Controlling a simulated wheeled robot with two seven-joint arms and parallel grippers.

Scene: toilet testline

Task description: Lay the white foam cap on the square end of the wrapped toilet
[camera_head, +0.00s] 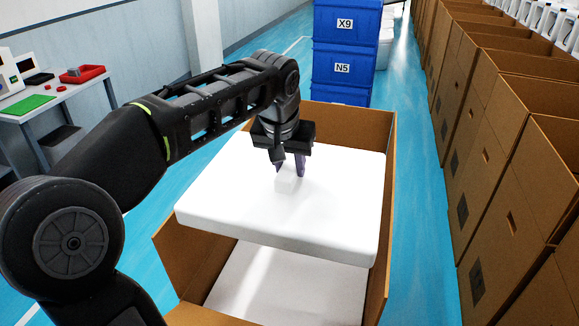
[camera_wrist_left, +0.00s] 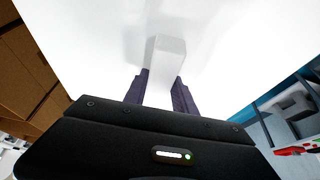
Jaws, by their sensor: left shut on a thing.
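The white foam cap (camera_head: 320,215) is a thick square slab with a small raised block on its top. My left gripper (camera_head: 289,176) is shut on that block and holds the cap over an open cardboard box (camera_head: 392,160). The cap also fills much of the left wrist view (camera_wrist_left: 230,60), with the dark fingers (camera_wrist_left: 162,95) on either side of the block. Below the cap, a pale white surface (camera_head: 270,285) shows inside the box; it may be the wrapped toilet, but the cap hides most of it. My right gripper is not in view.
A row of open cardboard boxes (camera_head: 500,150) stands along the right. Blue crates (camera_head: 345,65) are stacked behind the box. A white table (camera_head: 70,100) with a red tray (camera_head: 83,73) stands at the left. Blue floor lies clear between the box and the right row.

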